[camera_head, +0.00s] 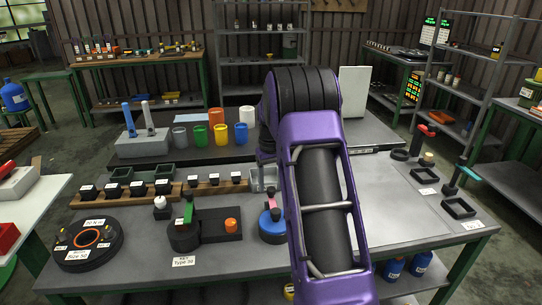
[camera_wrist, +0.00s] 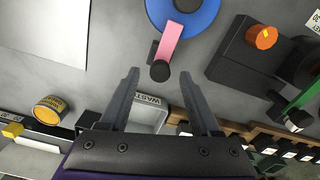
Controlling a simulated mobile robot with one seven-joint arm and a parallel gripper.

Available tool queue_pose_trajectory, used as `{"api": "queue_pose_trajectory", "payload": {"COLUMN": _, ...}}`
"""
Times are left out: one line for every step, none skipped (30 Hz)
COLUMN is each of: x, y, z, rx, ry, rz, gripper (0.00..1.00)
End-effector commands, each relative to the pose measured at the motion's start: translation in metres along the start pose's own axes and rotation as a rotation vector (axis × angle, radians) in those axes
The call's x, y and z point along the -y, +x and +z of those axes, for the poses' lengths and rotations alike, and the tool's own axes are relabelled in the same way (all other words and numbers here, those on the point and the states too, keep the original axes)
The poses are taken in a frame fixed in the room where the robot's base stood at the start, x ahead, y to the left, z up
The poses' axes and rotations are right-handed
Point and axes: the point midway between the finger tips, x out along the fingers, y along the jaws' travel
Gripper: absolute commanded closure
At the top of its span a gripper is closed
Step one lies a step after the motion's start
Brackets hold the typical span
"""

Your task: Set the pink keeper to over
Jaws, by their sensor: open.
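The pink keeper (camera_wrist: 172,40) is a short bar in the wrist view. One end lies at the edge of a blue round part (camera_wrist: 204,22), and the other ends at a black knob (camera_wrist: 160,71). In the head view the pink keeper (camera_head: 275,199) shows beside my arm, above the blue part (camera_head: 270,228), which my arm partly hides. My gripper (camera_wrist: 160,78) is open and empty, with its two fingertips on either side of the black knob in the picture. I cannot tell the height gap between them.
A dark block with an orange knob (camera_wrist: 263,38) and a green lever (camera_wrist: 307,98) stand to one side in the wrist view. A tray labelled waste (camera_wrist: 148,115) lies beneath the fingers. A wooden rack with black-based blocks (camera_head: 160,195) runs along the bench. The bench's right part (camera_head: 400,215) is mostly clear.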

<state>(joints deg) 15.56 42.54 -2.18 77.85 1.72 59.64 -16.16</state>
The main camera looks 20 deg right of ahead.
Motion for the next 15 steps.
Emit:
{"api": "queue_pose_trajectory", "payload": {"x": 0.000, "y": -0.013, "z": -0.001, "rx": -0.005, "ry": 0.000, "rz": 0.002, "gripper": 0.36}}
{"api": "queue_pose_trajectory", "payload": {"x": 0.000, "y": -0.020, "z": -0.001, "rx": -0.006, "ry": 0.000, "rz": 0.002, "gripper": 0.36}}
{"api": "queue_pose_trajectory", "payload": {"x": 0.000, "y": -0.030, "z": -0.001, "rx": -0.005, "ry": 0.000, "rz": 0.001, "gripper": 0.36}}
{"api": "queue_pose_trajectory", "payload": {"x": 0.000, "y": -0.038, "z": -0.001, "rx": -0.006, "ry": 0.000, "rz": 0.002, "gripper": 0.36}}
{"api": "queue_pose_trajectory", "payload": {"x": 0.000, "y": -0.045, "z": -0.001, "rx": -0.006, "ry": 0.000, "rz": 0.002, "gripper": 0.36}}
{"api": "queue_pose_trajectory", "payload": {"x": 0.000, "y": -0.055, "z": -0.001, "rx": -0.005, "ry": 0.000, "rz": 0.002, "gripper": 0.36}}
{"api": "queue_pose_trajectory", "payload": {"x": 0.000, "y": -0.063, "z": -0.001, "rx": -0.006, "ry": 0.000, "rz": 0.002, "gripper": 0.36}}
{"api": "queue_pose_trajectory", "payload": {"x": 0.000, "y": -0.070, "z": -0.001, "rx": -0.006, "ry": 0.001, "rz": 0.002, "gripper": 0.36}}
{"api": "queue_pose_trajectory", "payload": {"x": 0.000, "y": -0.080, "z": -0.001, "rx": -0.006, "ry": 0.001, "rz": 0.002, "gripper": 0.36}}
{"api": "queue_pose_trajectory", "payload": {"x": 0.000, "y": -0.087, "z": -0.001, "rx": -0.005, "ry": 0.001, "rz": 0.001, "gripper": 0.36}}
{"api": "queue_pose_trajectory", "payload": {"x": 0.000, "y": -0.095, "z": -0.001, "rx": -0.006, "ry": 0.001, "rz": 0.002, "gripper": 0.36}}
{"api": "queue_pose_trajectory", "payload": {"x": 0.000, "y": -0.104, "z": 0.000, "rx": -0.005, "ry": 0.001, "rz": 0.001, "gripper": 0.36}}
{"api": "queue_pose_trajectory", "payload": {"x": 0.000, "y": -0.111, "z": -0.001, "rx": -0.005, "ry": 0.001, "rz": 0.002, "gripper": 0.36}}
{"api": "queue_pose_trajectory", "payload": {"x": 0.000, "y": -0.117, "z": -0.001, "rx": -0.005, "ry": 0.001, "rz": 0.001, "gripper": 0.36}}
{"api": "queue_pose_trajectory", "payload": {"x": 0.000, "y": -0.124, "z": -0.001, "rx": -0.005, "ry": 0.001, "rz": 0.001, "gripper": 0.36}}
